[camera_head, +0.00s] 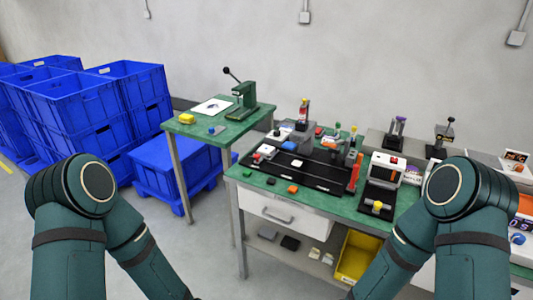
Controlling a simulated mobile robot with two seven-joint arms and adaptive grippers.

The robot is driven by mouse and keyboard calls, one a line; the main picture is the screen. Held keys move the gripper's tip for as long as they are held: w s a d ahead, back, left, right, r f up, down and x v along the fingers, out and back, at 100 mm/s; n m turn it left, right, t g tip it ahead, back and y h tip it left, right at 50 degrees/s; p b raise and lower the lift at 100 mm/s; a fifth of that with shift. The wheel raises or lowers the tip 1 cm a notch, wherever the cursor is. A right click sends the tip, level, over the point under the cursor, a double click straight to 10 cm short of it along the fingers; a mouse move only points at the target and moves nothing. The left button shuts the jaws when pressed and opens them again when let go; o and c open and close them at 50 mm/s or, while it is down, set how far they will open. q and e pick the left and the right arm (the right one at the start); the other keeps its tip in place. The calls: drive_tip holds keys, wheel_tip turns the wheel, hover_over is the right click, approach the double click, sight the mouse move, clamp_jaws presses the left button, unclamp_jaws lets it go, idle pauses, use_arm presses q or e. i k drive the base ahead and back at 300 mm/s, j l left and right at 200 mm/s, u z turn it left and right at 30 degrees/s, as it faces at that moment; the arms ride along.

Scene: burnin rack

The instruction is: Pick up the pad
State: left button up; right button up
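I cannot tell for certain which thing is the pad. A flat white sheet (209,107) with a small dark mark or item on it lies on the smaller green table, beside a green lever press (246,101). A small pale block (298,163) sits on the black tray of the main green bench. A small dark green piece (271,181) and an orange piece (293,189) lie near that bench's front edge. My two arms come up from the bottom left and bottom right. Both grippers are outside the picture, so their hold is hidden.
Stacked blue crates (75,105) fill the left. The main green bench (340,202) carries several fixtures, including a white device (387,167). A yellow bin (357,257) stands on its lower shelf. The floor between my arms and the tables is clear.

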sight(271, 181)
drive_tip(key=z, duration=0.45)
drive_tip(key=j+z, duration=0.15)
drive_tip(key=z, duration=0.3)
drive_tip(key=i+j+z, duration=0.1)
drive_tip(key=z, duration=0.3)
drive_tip(key=j+z, duration=0.3)
drive_tip(key=z, duration=0.15)
drive_tip(key=j+z, duration=0.3)
drive_tip(key=j, duration=0.15)
drive_tip(key=k+j+z, duration=0.3)
drive_tip(key=j, duration=0.15)
drive_tip(key=k+j+z, duration=0.1)
drive_tip(key=j, duration=0.4)
drive_tip(key=k+j+z, duration=0.1)
drive_tip(key=j, duration=0.35)
